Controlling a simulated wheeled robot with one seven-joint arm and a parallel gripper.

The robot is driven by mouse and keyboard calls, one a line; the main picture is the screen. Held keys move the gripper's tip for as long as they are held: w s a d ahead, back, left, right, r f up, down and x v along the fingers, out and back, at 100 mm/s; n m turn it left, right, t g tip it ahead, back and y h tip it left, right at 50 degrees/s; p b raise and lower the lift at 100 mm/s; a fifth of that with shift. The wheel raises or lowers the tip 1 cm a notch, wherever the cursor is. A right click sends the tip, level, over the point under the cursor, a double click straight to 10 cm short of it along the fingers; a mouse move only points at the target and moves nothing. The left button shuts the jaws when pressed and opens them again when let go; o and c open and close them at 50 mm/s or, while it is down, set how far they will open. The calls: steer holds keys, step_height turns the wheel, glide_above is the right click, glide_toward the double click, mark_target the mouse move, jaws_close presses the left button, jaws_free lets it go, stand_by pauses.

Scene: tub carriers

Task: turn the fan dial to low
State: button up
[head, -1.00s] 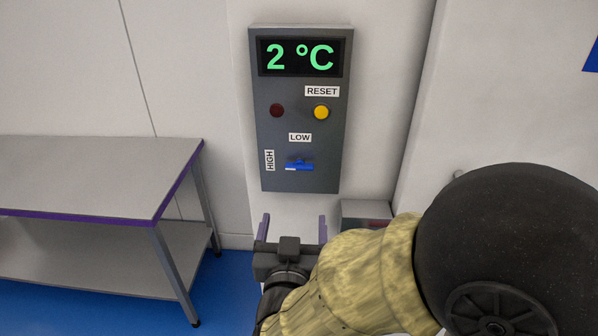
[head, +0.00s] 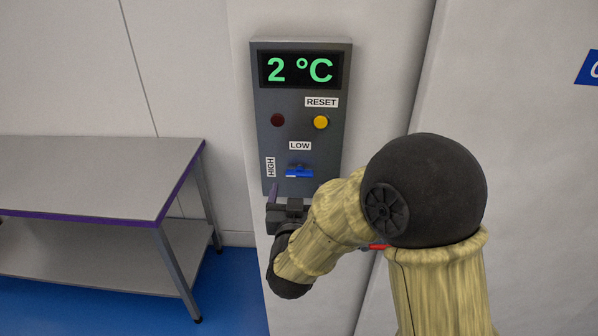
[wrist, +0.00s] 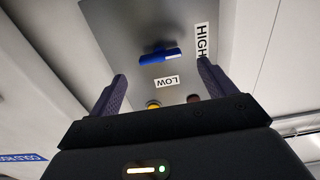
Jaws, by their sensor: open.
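The fan dial is a blue bar-shaped knob (head: 299,171) low on the grey control panel (head: 325,150). It lies about level, and its white mark is at the end towards the HIGH label (head: 270,167). The LOW label (head: 300,146) is above it. My gripper (head: 288,194) is just below and in front of the dial, open and empty; one finger is mostly hidden by my arm. In the wrist view the panel appears upside down, and the dial (wrist: 159,57) lies between and beyond the two spread fingers (wrist: 162,75), apart from them.
The panel also bears a display (head: 300,69) reading 2 °C, a dark red lamp (head: 277,120) and a yellow button (head: 321,122) under the RESET label (head: 321,102). A metal table (head: 100,175) stands to the left. Blue floor between table and panel is clear.

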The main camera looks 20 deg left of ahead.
mark_target(299, 177)
steer(key=p+x, duration=0.1)
steer(key=x, duration=0.5)
steer(key=shift+d+p, duration=0.15)
steer(key=shift+p, duration=0.25)
steer(key=shift+s, duration=0.1)
steer(key=c, duration=1)
